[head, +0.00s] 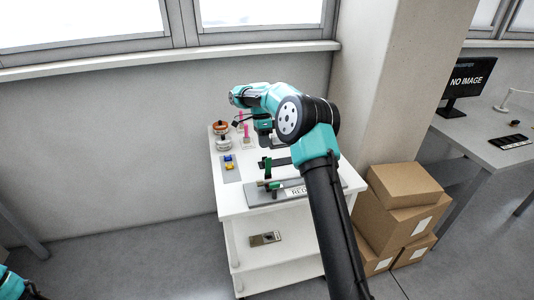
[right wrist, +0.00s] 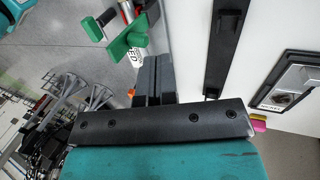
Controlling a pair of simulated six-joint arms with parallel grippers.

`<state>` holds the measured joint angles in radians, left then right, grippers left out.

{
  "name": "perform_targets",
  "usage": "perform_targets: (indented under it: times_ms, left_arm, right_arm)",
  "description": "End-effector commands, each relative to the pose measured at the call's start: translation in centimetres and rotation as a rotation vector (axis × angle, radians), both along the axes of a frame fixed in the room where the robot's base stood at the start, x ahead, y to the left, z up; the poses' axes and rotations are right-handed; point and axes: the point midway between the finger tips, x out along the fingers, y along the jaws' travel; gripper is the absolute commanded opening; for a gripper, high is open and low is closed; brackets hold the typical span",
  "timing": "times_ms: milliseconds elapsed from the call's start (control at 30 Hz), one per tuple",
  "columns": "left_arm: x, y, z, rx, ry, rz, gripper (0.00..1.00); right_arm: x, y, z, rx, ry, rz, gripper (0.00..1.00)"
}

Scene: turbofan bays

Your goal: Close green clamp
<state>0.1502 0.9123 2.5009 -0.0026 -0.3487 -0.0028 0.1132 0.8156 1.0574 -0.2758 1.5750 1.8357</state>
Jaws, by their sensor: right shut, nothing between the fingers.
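The green clamp (head: 268,168) stands at the front part of the white cart top, beside a grey plate with a label. In the right wrist view its green parts (right wrist: 128,38) show at the top, beyond the fingers, with a metal rod between them. I cannot tell whether the clamp is open or closed. My right gripper (head: 265,138) hangs over the cart, behind the clamp in the head view. In the right wrist view its fingers (right wrist: 152,80) are together and empty, apart from the clamp. Only a teal piece of my left arm shows at the lower left.
The white cart (head: 228,203) also holds orange-and-white round parts (head: 221,134), pink-topped pieces, and blue and yellow blocks (head: 229,163) on a grey mat. A small item (head: 264,239) lies on its lower shelf. Cardboard boxes (head: 396,220) stand at the right, near a desk.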

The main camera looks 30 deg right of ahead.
Motion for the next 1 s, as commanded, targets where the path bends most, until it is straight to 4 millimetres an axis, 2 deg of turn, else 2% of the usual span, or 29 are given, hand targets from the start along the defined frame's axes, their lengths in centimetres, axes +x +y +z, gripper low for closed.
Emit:
perform_targets:
  times_ms: [100,500,1000]
  left_arm:
    - [0.0,0.0,0.0,0.0,0.0,0.0,0.53]
    - [0.0,0.0,0.0,0.0,0.0,0.0,0.53]
    - [0.0,0.0,0.0,0.0,0.0,0.0,0.53]
  right_arm:
    - [-0.7,0.1,-1.7,0.001,0.002,0.0,0.0]
    - [-3.9,1.1,-1.8,0.0,0.0,0.001,0.0]
    - [-4.3,1.3,-1.9,0.0,-0.001,0.0,0.0]
